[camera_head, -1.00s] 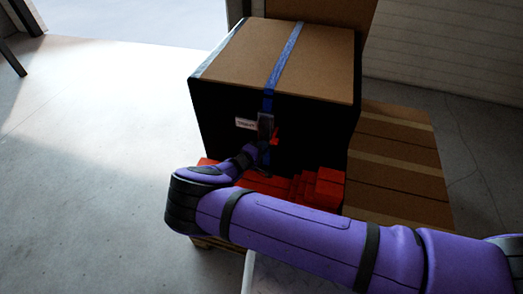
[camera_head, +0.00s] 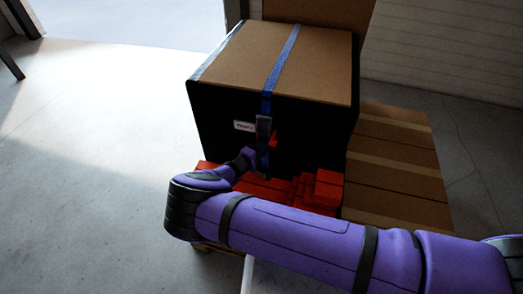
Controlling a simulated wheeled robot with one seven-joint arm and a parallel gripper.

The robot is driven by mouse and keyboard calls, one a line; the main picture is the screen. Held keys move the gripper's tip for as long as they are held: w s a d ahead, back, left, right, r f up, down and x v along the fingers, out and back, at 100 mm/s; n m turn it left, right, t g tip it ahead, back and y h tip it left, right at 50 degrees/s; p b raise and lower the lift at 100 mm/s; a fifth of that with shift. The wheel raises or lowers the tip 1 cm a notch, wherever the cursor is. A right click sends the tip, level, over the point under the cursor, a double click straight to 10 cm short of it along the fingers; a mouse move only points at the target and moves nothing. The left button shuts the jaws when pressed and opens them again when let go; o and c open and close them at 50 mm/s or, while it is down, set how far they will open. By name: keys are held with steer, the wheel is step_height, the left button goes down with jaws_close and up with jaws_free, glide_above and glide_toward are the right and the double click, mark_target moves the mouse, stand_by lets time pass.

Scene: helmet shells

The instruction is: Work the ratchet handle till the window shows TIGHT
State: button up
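A blue strap (camera_head: 284,62) runs over the top of a large box (camera_head: 310,66) and down its dark front face. The ratchet (camera_head: 263,130) hangs on the strap at the front, with a red part beside it on the right. A small white label or window (camera_head: 244,126) sits just left of the ratchet; its lettering is too small to read. My gripper (camera_head: 260,160) is at the lower part of the ratchet, in front of the strap. Its fingers are dark and small, so I cannot tell whether they are closed or touching the handle.
Red blocks (camera_head: 328,190) lie along the foot of the box, below my gripper. Flat cardboard (camera_head: 395,160) lies to the right. A pale tray or surface (camera_head: 290,279) is under my arm. The floor at left is clear.

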steer(key=v, duration=1)
steer(key=shift+s, duration=0.2)
steer(key=shift+a, duration=0.1)
steer(key=w+d+r+m+g+y, duration=0.1)
steer(key=d+r+m+g, duration=0.25)
steer(key=d+r, duration=0.75)
steer(key=d+r+m+g+y, duration=0.1)
steer(key=d+r+m+g, duration=0.35)
steer(key=r, duration=1.05)
steer(key=w+d+r+m+g+y, duration=0.15)
steer(key=d+r+g, duration=0.25)
steer(key=d+r, duration=0.8)
steer(key=s+d+r+m+y, duration=0.2)
steer(key=s+d+r+y, duration=0.2)
steer(key=s+d+r, duration=0.85)
steer(key=s+d+r+t, duration=0.1)
steer(key=s+r+t, duration=0.1)
steer(key=s, duration=0.6)
steer(key=s+d+r+t+y, duration=0.1)
steer(key=s+r, duration=0.3)
steer(key=s, duration=0.5)
steer(key=shift+s+d+t, duration=0.25)
steer(key=shift+d+t, duration=0.15)
steer(key=shift+t, duration=0.2)
